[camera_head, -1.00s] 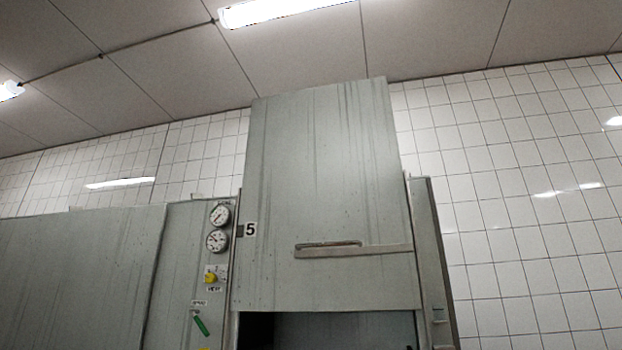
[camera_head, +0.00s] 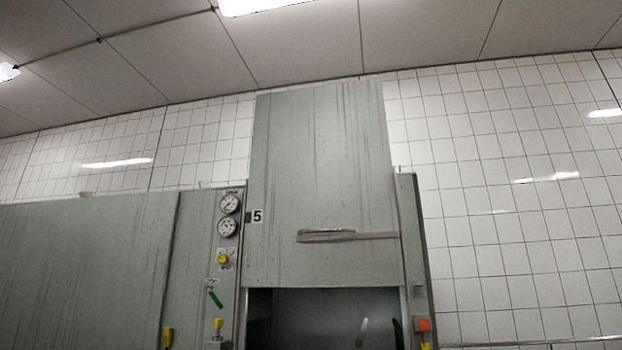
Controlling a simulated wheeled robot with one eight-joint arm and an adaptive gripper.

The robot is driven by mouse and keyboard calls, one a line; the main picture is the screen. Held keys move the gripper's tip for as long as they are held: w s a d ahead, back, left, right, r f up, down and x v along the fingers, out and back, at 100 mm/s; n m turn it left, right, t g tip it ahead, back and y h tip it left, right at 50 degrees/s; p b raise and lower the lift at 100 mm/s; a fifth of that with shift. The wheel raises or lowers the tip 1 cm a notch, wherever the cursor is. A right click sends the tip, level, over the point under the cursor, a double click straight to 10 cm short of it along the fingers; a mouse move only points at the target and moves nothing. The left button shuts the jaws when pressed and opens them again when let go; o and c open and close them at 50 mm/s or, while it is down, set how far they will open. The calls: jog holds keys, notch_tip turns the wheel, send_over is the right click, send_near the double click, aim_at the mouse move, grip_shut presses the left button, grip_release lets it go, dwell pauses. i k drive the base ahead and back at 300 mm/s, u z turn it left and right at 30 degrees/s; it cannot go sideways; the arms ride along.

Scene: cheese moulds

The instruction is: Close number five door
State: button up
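The number five door (camera_head: 320,180) is a grey metal panel that stands raised, its top well above the cabinet frame. A horizontal handle bar (camera_head: 345,236) crosses its lower part. A label with the number 5 (camera_head: 257,216) sits at the left of the door. Below the door's bottom edge a dark opening (camera_head: 300,318) shows. Two small shapes, one pale and one dark, stand at the bottom of the opening; I cannot tell what they are. My gripper is not clearly in view.
Left of the door is a panel with two gauges (camera_head: 229,216), a yellow knob (camera_head: 222,258) and a green lever (camera_head: 215,299). A grey cabinet front (camera_head: 85,270) extends left. A red button (camera_head: 423,325) is on the right post. A white tiled wall (camera_head: 530,220) lies behind.

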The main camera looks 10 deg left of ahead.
aim_at(321, 211)
jog(key=u, duration=0.85)
jog(key=i, duration=1)
jog(key=k, duration=0.5)
jog(key=u, duration=2.3)
jog(key=k, duration=0.25)
jog(key=z, duration=0.2)
